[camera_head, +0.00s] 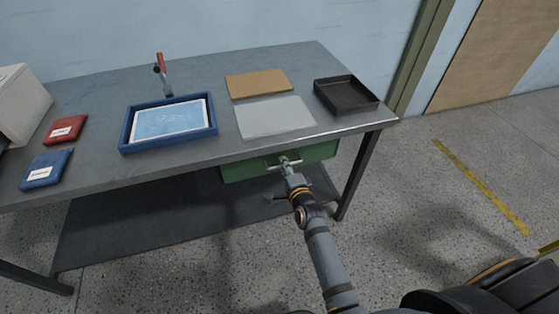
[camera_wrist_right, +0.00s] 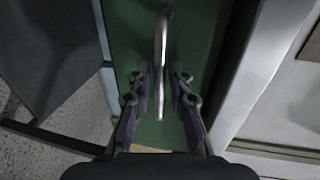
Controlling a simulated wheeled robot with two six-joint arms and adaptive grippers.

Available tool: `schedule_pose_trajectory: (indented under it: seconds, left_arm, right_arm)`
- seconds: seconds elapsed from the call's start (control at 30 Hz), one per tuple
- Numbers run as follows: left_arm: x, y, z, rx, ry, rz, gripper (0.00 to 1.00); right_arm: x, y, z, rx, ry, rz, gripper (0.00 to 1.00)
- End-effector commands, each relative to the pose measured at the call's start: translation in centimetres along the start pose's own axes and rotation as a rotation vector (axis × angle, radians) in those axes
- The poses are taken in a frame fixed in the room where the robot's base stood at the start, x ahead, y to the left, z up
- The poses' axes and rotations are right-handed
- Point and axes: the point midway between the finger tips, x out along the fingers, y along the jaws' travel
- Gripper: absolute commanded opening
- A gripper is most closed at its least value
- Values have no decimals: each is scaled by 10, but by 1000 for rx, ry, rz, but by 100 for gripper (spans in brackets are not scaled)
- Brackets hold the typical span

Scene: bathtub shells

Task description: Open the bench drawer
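The green bench drawer (camera_head: 319,153) hangs under the front edge of the grey workbench, and its front looks closed. Its metal bar handle (camera_head: 272,166) runs along the drawer front. In the right wrist view the handle (camera_wrist_right: 161,62) stands out from the green drawer front (camera_wrist_right: 203,35). My right gripper (camera_head: 287,165) is at the handle. In the right wrist view the two fingers of this gripper (camera_wrist_right: 160,80) are on either side of the bar, with a small gap showing on each side. My left gripper is in neither view.
On the workbench (camera_head: 200,60) lie a blue-framed tray (camera_head: 124,138), a red-handled tool (camera_head: 162,72), a brown board (camera_head: 259,83), a grey sheet (camera_head: 275,117), a black tray (camera_head: 346,95) and red and blue packets. A bench leg (camera_head: 358,175) stands right of the drawer.

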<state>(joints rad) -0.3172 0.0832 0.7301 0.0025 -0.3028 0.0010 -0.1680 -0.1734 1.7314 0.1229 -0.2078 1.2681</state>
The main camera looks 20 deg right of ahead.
Motion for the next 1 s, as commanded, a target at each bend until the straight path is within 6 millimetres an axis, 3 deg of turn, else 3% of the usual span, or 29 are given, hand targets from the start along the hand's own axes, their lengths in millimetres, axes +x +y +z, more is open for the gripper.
schedule_pose_trajectory:
  seconds: [0.37,0.53,1.0]
  left_arm:
    - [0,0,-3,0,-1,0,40]
    - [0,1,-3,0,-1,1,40]
    - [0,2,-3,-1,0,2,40]
  right_arm:
    - [0,1,-1,-1,1,0,19]
    - [0,1,-1,-1,1,0,0]
    - [0,1,-2,-1,0,1,0]
